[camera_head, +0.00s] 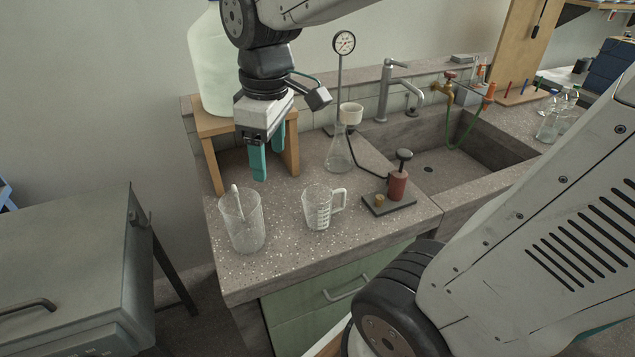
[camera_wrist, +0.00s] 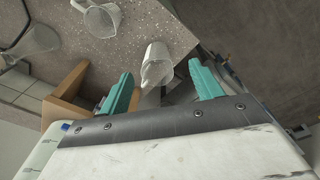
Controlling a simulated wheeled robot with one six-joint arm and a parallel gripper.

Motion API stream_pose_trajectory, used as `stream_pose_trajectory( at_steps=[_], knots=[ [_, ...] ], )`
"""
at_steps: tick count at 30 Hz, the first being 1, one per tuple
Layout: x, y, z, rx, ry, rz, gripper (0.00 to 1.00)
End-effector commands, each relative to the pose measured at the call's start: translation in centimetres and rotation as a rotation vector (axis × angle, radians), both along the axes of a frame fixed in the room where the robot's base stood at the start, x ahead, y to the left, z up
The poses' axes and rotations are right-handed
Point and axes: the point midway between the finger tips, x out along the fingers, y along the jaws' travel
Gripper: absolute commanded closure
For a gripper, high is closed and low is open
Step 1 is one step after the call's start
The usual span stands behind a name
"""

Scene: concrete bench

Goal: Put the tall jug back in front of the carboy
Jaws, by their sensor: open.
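The tall jug (camera_head: 243,228) is clear, with a handle or rod showing at its rim. It stands upright at the bench's front left corner. The pale carboy (camera_head: 211,75) stands on a wooden stand (camera_head: 209,160) behind it, partly hidden by my arm. My gripper (camera_head: 268,160) is open with teal fingers pointing down, in front of the stand and behind the jug in the picture, apart from it. In the wrist view the jug (camera_wrist: 156,66) appears beyond and between the open fingertips (camera_wrist: 161,72). Nothing is between the jaws.
A shorter measuring jug (camera_head: 318,208) stands right of the tall jug. A sink (camera_head: 455,150) lies at the right. Bare bench (camera_head: 285,245) shows toward the front edge.

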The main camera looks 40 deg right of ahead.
Motion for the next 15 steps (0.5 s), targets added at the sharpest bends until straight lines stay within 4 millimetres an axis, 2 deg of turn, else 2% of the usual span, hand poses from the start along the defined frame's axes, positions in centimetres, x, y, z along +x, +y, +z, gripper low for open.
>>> stream_pose_trajectory(
  at_steps=[1, 6, 10, 15],
  knots=[
    [-2.4, -0.1, 0.5, 0.004, -0.013, -0.092, 0.35],
    [-8.3, -0.3, 0.4, 0.021, -0.029, -0.38, 0.35],
    [-10.9, -0.4, -0.1, 0.03, -0.034, -0.518, 0.35],
    [-12.0, -0.4, -0.3, 0.034, -0.036, -0.585, 0.35]
  ],
)
